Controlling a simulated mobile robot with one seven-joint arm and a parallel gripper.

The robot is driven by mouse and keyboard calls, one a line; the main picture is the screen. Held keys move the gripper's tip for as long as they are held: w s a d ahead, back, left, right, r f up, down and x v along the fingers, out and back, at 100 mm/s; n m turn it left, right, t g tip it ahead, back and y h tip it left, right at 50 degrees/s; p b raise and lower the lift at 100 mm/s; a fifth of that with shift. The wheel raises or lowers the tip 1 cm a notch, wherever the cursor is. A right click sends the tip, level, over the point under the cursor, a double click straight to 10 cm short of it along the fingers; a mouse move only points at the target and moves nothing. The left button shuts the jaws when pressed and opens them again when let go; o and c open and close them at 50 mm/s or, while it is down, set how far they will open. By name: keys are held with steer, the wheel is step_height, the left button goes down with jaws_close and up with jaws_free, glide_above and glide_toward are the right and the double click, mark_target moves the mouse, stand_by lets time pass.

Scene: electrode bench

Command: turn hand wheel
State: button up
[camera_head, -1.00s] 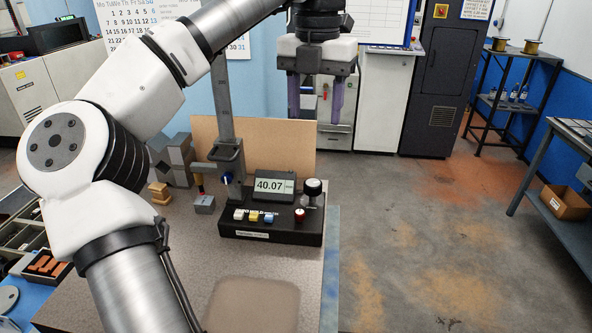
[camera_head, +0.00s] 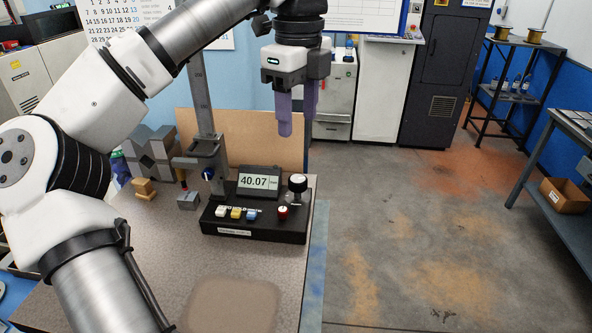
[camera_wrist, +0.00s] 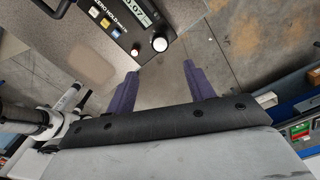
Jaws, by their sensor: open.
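The hand wheel appears to be the round knob (camera_head: 297,183) with a black rim and pale top. It stands at the back right corner of a black gauge box (camera_head: 250,228) on the bench. In the wrist view the knob (camera_wrist: 159,43) shows as a pale disc just beyond the fingertips. My gripper (camera_head: 297,122) is open and empty, pointing down, above the knob in the head picture and apart from it. Its two purple fingers also show spread in the wrist view (camera_wrist: 160,70). The display (camera_head: 259,182) reads 40.07.
A red knob (camera_head: 282,211) and several coloured buttons sit on the box near the hand wheel. A gauge stand (camera_head: 204,150) rises behind left, with grey blocks (camera_head: 150,150) beside it. A tan board (camera_head: 250,135) stands behind.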

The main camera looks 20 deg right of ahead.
mark_target(297, 178)
step_height(297, 178, down, 12)
steer(key=p, duration=0.2)
steer(key=shift+p, duration=0.35)
steer(key=c, duration=1)
